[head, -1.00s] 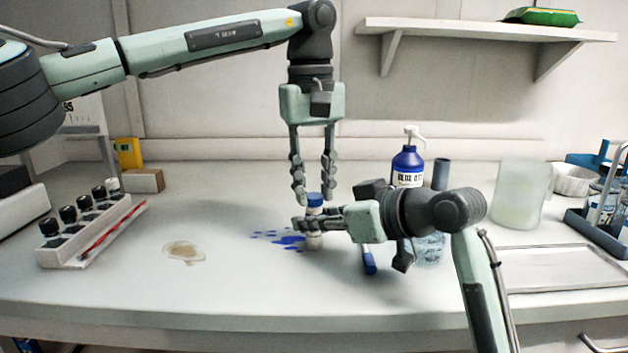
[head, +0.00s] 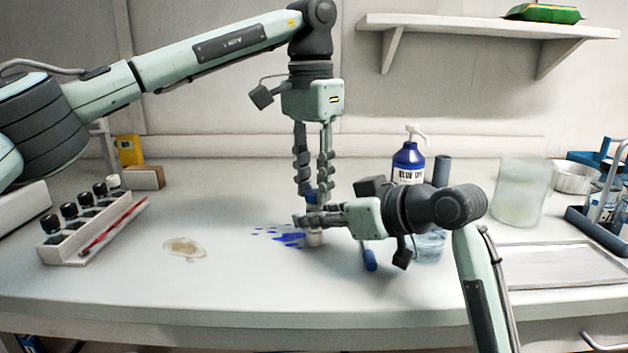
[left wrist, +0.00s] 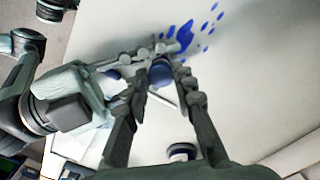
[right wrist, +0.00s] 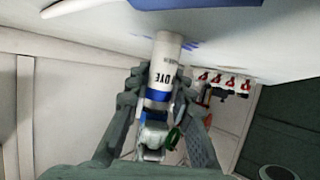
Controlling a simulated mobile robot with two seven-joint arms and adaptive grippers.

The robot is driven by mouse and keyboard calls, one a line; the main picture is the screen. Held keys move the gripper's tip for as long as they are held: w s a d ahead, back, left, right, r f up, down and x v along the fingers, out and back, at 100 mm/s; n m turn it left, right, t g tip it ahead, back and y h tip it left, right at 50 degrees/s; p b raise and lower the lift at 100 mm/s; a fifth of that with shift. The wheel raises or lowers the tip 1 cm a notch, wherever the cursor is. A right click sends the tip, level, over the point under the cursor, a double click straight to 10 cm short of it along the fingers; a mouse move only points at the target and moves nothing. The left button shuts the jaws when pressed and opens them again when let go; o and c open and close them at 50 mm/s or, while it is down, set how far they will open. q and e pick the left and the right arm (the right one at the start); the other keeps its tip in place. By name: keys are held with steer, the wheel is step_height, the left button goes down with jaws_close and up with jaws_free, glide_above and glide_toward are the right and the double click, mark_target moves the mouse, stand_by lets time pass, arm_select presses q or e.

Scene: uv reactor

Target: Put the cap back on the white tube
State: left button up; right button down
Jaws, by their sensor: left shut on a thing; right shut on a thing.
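The white tube (head: 314,239), marked DYE, stands upright on the bench, partly hidden by my right gripper. My right gripper (head: 308,220) is shut on the tube from the right. The tube also shows in the right wrist view (right wrist: 166,55), with a blue band near my right fingers. My left gripper (head: 311,195) points straight down above my right gripper and is shut on the blue cap (head: 311,197). The cap shows between my left fingertips in the left wrist view (left wrist: 160,73). The cap is at the tube's top end; whether it is seated is unclear.
Blue spill marks (head: 288,238) lie left of the tube, and a brownish puddle (head: 184,248) further left. A vial rack (head: 85,240) stands at far left. A blue pump bottle (head: 407,163), a beaker (head: 521,190) and a metal tray (head: 560,266) are on the right.

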arm_select(q)
steer(key=o, duration=0.7)
steer(key=shift+c, duration=0.2)
steer(key=shift+r, duration=2.3)
steer(key=shift+c, duration=0.3)
